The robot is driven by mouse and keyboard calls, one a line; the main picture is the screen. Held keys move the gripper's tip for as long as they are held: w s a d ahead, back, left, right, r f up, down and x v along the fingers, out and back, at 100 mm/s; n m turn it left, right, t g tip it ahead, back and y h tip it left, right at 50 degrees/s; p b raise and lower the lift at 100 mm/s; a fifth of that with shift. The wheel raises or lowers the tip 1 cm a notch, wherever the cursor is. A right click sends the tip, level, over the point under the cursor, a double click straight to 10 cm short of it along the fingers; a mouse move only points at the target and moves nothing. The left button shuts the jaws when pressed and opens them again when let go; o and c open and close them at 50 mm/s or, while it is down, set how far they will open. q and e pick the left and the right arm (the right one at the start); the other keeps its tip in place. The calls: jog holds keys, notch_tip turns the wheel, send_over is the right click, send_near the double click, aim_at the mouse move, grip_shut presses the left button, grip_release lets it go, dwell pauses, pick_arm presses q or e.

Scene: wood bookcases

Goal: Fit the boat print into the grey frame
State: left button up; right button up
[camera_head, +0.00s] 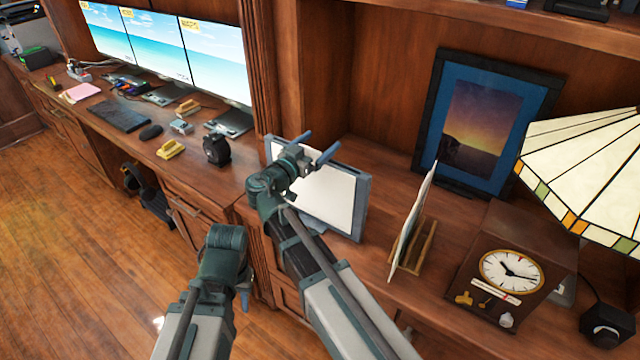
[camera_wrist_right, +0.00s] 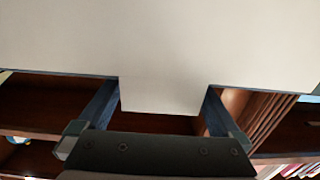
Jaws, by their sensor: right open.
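The grey frame (camera_head: 362,207) stands upright on the desk, with a plain pale panel showing inside it. My right gripper (camera_head: 318,150) is in front of its upper part, its two blue fingers apart. In the right wrist view the open fingers (camera_wrist_right: 160,115) are on either side of a pale tab below a wide pale board (camera_wrist_right: 160,40); I cannot tell if they touch it. A thin panel, apparently the boat print (camera_head: 408,228), leans in a wooden stand (camera_head: 426,250), seen nearly edge-on, its picture not readable. My left gripper (camera_head: 243,297) is low beside the desk, fingers mostly hidden.
A blue-framed sunset picture (camera_head: 485,125) leans at the back. A clock (camera_head: 510,272) and stained-glass lamp (camera_head: 590,170) stand at the right. Monitors (camera_head: 210,60), a keyboard (camera_head: 120,114) and small items fill the left desk. Some desk surface beside the stand is bare.

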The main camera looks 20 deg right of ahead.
jog(key=shift+s+a+r, duration=0.1)
jog(key=shift+a, duration=0.15)
jog(key=shift+c, duration=0.4)
jog(key=shift+d, duration=0.1)
jog(key=c, duration=0.5)
pick_arm(q)
jog(key=shift+a, duration=0.2)
pick_arm(e)
grip_shut()
pick_arm(q)
jog(key=shift+r, duration=0.15)
pick_arm(e)
jog(key=shift+r, duration=0.1)
